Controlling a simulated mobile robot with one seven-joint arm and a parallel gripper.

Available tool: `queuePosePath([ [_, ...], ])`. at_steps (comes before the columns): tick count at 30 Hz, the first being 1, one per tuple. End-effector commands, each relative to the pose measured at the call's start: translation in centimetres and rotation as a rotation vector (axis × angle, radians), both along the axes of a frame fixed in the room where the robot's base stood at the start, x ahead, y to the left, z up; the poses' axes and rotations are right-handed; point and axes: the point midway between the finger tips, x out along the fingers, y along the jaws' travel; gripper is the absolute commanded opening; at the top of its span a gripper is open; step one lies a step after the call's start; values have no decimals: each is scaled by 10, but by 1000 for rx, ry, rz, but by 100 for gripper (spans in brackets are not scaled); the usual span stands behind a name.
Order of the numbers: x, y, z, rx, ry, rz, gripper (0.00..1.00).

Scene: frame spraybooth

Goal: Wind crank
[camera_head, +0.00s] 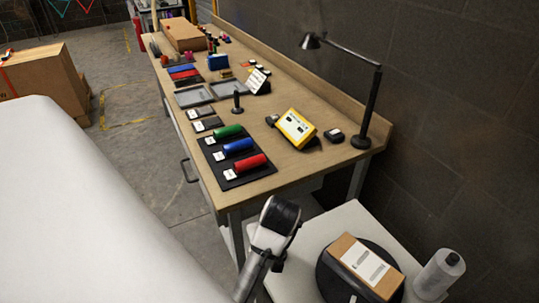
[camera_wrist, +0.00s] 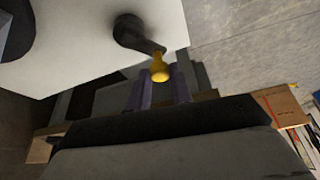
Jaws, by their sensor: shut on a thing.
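The crank (camera_wrist: 130,32) shows in the wrist view as a dark hub and short arm on the white stand (camera_wrist: 70,45). Its yellow knob (camera_wrist: 159,70) is at the arm's end. My gripper (camera_wrist: 161,84) has its two fingers on either side of the knob's lower part and is shut on it. In the head view my dark wrist (camera_head: 281,214) is at the left edge of the white stand, and the knob and fingertips are hidden. A black turntable (camera_head: 331,287) on the stand carries a brown carton (camera_head: 347,249) with a white label.
A whitish bottle (camera_head: 440,272) stands right of the turntable. Behind is a long workbench (camera_head: 295,165) with green, blue and red cylinders, a yellow device (camera_head: 296,128) and a black lamp (camera_head: 371,105). Open floor (camera_head: 135,150) lies left of the bench.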

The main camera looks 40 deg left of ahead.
Motion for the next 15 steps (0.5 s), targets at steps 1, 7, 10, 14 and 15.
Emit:
queuePosePath([
  [1,-3,1,2,6,7,44,0],
  [7,-9,-2,1,10,10,229,0],
  [10,-11,-5,1,10,10,320,0],
  [14,-14,-8,0,8,9,431,0],
  [15,-14,-9,0,8,9,463,0],
])
